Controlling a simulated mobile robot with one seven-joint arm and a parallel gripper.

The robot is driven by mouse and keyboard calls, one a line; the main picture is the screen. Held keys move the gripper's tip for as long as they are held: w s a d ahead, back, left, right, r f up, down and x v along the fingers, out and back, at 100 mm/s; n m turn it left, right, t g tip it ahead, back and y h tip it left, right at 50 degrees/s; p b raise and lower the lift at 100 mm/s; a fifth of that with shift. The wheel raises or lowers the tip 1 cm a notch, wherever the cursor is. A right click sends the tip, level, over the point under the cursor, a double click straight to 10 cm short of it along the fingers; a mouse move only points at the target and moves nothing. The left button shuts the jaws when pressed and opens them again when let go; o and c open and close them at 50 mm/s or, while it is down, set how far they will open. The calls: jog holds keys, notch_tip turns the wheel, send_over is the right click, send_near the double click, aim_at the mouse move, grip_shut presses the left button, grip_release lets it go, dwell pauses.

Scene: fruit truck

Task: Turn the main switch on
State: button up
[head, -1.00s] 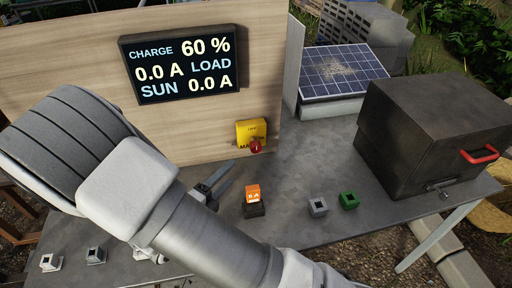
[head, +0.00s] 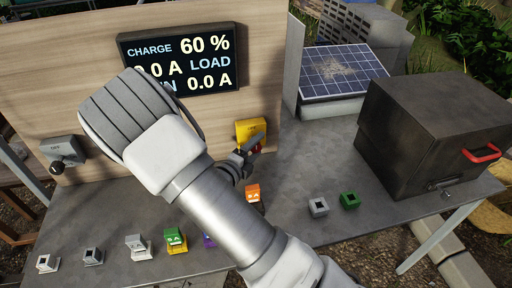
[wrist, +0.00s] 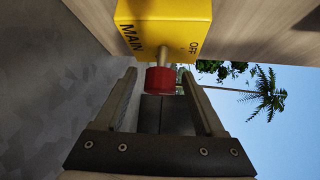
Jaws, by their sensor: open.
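The main switch is a yellow box (head: 250,130) low on the wooden panel, with a red knob on a metal stem. In the wrist view the box (wrist: 165,25) reads MAIN and OFF, and its red knob (wrist: 160,81) points toward me. My gripper (head: 249,153) is at the switch in the head view and partly hides the knob. In the wrist view my gripper (wrist: 159,76) is open, with one finger on each side of the knob. A gap shows on both sides; I cannot tell the exact depth.
A display (head: 205,62) reads charge 60 % and 0.0 A. A grey switch box (head: 62,150) is at the panel's left. Several small coloured blocks, including an orange one (head: 253,193), stand on the grey table (head: 300,165). A dark box (head: 435,130) and solar panel (head: 340,72) are right.

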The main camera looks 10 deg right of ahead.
grip_shut()
